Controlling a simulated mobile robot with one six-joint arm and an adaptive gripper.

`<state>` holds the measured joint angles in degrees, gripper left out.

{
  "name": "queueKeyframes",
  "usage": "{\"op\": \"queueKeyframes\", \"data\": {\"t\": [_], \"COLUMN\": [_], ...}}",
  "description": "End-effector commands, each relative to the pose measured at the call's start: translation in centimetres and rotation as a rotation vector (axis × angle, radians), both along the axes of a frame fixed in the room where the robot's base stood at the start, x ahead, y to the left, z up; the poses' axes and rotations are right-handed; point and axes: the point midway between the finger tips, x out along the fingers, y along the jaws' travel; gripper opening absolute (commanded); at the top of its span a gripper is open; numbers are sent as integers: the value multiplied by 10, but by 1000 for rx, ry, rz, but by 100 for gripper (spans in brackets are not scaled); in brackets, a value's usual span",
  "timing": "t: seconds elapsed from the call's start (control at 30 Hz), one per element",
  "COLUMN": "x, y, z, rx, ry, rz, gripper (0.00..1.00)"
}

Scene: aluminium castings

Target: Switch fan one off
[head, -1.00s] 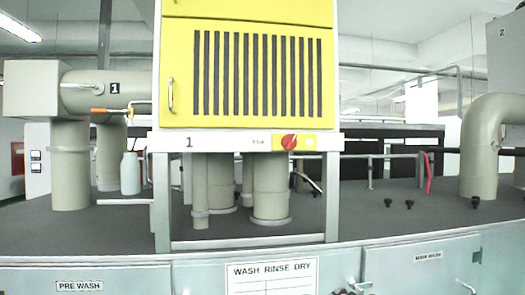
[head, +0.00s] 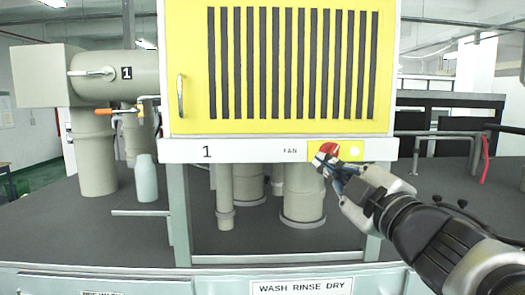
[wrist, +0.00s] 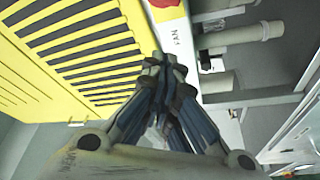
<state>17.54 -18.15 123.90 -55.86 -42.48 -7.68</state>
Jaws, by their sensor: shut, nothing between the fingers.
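The fan unit is a yellow slatted box (head: 190,30) above a white rail (head: 240,151) marked "1" and "FAN". A red rotary knob (head: 328,148) sits on a yellow plate (head: 350,155) on this rail, left of a pale round spot. My gripper (head: 325,167) is shut and empty, reaching in from the lower right with its fingertips at the knob's lower edge. Whether they touch it I cannot tell. The fingers partly cover the knob, so its setting is unclear. In the wrist view my gripper (wrist: 166,66) points toward the red knob (wrist: 164,3), which is cut by the top edge.
Grey pipes (head: 303,195) stand beneath the unit on a dark worktop (head: 80,235). At left are a large duct marked "1" (head: 100,80), an orange-handled valve (head: 115,111) and a pale bottle (head: 146,180). A metal frame post (head: 179,215) supports the unit.

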Motion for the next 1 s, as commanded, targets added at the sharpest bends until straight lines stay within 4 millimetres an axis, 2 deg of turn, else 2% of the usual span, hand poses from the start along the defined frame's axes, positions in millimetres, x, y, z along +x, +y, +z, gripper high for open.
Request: {"op": "queueKeyframes", "data": {"t": [0.27, 0.37, 0.73, 0.83, 1.0], "x": [8, 22, 95, 96, 95], "y": [2, 7, 30, 12, -2], "z": [2, 4, 17, 9, 0], "rx": [3, 3, 3, 3, 2], "ry": [0, 2, 3, 4, 1], "rz": [1, 2, 2, -8, -5], "gripper": [0, 0, 0, 0, 0]}}
